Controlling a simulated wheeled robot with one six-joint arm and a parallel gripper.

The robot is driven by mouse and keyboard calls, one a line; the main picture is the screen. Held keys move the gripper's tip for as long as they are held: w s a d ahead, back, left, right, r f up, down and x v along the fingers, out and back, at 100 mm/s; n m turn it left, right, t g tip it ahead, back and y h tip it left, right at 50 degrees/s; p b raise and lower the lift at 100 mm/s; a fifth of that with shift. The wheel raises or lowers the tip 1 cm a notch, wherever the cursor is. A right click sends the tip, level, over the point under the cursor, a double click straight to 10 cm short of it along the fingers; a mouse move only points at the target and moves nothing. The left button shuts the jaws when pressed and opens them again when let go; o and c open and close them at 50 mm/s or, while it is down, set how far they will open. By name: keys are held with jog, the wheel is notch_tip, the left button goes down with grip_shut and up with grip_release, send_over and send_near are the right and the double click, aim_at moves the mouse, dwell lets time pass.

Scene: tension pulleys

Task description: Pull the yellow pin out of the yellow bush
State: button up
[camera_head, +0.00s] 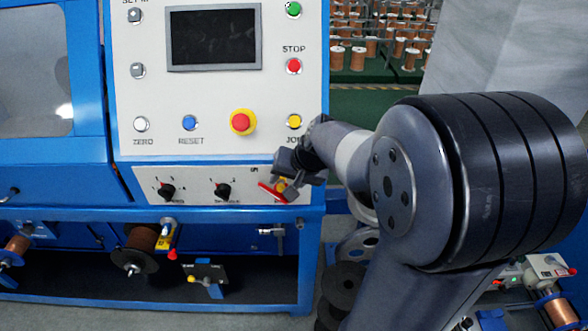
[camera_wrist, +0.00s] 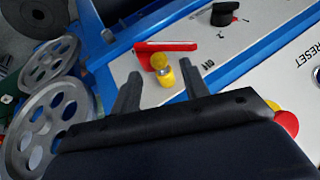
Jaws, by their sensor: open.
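A yellow round knob (camera_wrist: 158,61), which looks like the head of the yellow pin, sits at a short yellow cylinder (camera_wrist: 166,76), which looks like the yellow bush. Both are on the pale control panel beside a red lever (camera_wrist: 165,46). My gripper (camera_wrist: 160,69) is open, with one finger on each side of the yellow parts in the wrist view; I cannot tell whether either finger touches them. In the head view my gripper (camera_head: 288,182) is at the panel's lower right corner, partly covering the yellow parts (camera_head: 282,187) and the red lever (camera_head: 268,193).
Two black rotary knobs (camera_head: 222,189) are left of the lever. Above are a red emergency button (camera_head: 241,121) and a yellow jog button (camera_head: 294,121). A blue frame edge (camera_head: 220,218) runs below the panel. Grey pulley wheels (camera_wrist: 50,110) are off to the side.

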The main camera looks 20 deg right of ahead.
aim_at(281, 182)
jog(key=shift+x, duration=1.1)
jog(key=shift+c, duration=0.3)
grip_shut()
